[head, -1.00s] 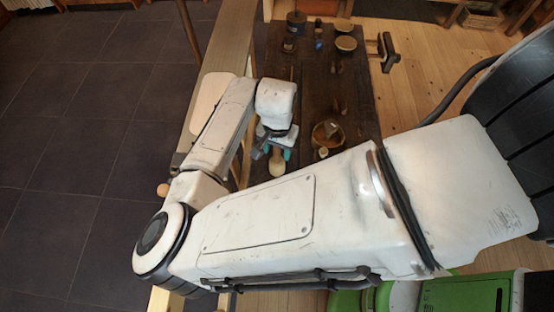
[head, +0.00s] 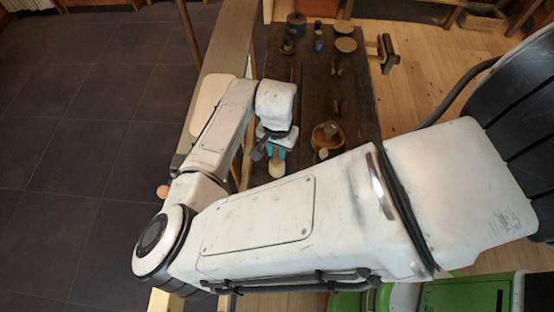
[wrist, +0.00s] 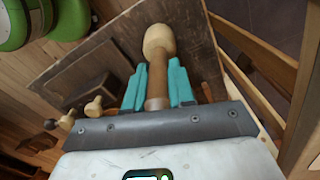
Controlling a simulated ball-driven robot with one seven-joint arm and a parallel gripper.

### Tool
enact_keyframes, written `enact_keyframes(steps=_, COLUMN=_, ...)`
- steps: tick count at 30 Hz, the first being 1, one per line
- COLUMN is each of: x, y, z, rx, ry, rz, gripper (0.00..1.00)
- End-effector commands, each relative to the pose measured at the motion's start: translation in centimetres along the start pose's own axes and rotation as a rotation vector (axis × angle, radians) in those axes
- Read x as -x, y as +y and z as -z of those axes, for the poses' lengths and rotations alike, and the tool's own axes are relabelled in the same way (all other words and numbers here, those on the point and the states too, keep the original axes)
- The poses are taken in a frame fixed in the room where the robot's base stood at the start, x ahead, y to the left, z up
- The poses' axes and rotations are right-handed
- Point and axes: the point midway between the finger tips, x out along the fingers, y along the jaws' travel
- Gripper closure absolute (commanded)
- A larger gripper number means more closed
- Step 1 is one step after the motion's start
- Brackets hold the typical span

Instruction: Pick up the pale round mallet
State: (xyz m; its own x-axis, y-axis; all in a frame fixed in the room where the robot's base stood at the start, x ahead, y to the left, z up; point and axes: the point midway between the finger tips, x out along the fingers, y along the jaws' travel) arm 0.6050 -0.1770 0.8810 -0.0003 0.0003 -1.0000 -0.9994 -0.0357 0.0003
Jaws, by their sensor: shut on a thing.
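The pale round mallet has a light, rounded wooden head (wrist: 159,40) and a browner handle (wrist: 157,88). In the head view its pale head (head: 277,170) shows just below my gripper (head: 275,152), near the lower left of the dark bench top. In the wrist view the teal fingers of my gripper (wrist: 158,88) are shut on the handle, one on each side, with the head sticking out beyond them. The handle's lower end is hidden behind the gripper body. I cannot tell how far the mallet is from the bench top.
The dark bench (head: 295,90) carries a wooden bowl (head: 327,136) with things in it, a blue bottle (head: 318,46), and round tins at the far end. In the wrist view small pale-knobbed pieces (wrist: 93,106) and a flat dark box (wrist: 82,80) lie left of the mallet.

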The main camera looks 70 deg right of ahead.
Motion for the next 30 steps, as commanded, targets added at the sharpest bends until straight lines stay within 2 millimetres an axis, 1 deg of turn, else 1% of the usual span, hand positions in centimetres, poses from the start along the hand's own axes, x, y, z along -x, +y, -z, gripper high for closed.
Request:
enact_keyframes(steps=5, x=0.2, y=0.0, z=0.0, rx=0.000, ry=0.000, rz=0.000, gripper=1.00)
enact_keyframes(steps=8, x=0.7, y=0.0, z=0.1, rx=0.000, ry=0.002, rz=0.000, gripper=1.00)
enact_keyframes(steps=11, x=1.7, y=-0.1, z=0.1, rx=0.000, ry=0.002, rz=0.001, gripper=1.00)
enact_keyframes(steps=14, x=3.3, y=0.0, z=0.0, rx=-0.003, ry=0.003, rz=0.002, gripper=1.00)
enact_keyframes(steps=17, x=5.0, y=1.3, z=-1.2, rx=-0.003, ry=0.004, rz=0.002, gripper=1.00)
enact_keyframes(steps=22, x=8.8, y=3.8, z=-3.3, rx=-0.004, ry=0.004, rz=0.004, gripper=1.00)
enact_keyframes(steps=27, x=10.5, y=6.8, z=-5.9, rx=-0.003, ry=0.002, rz=0.002, gripper=1.00)
enact_keyframes(steps=30, x=11.4, y=8.2, z=-7.1, rx=-0.003, ry=0.002, rz=0.001, gripper=1.00)
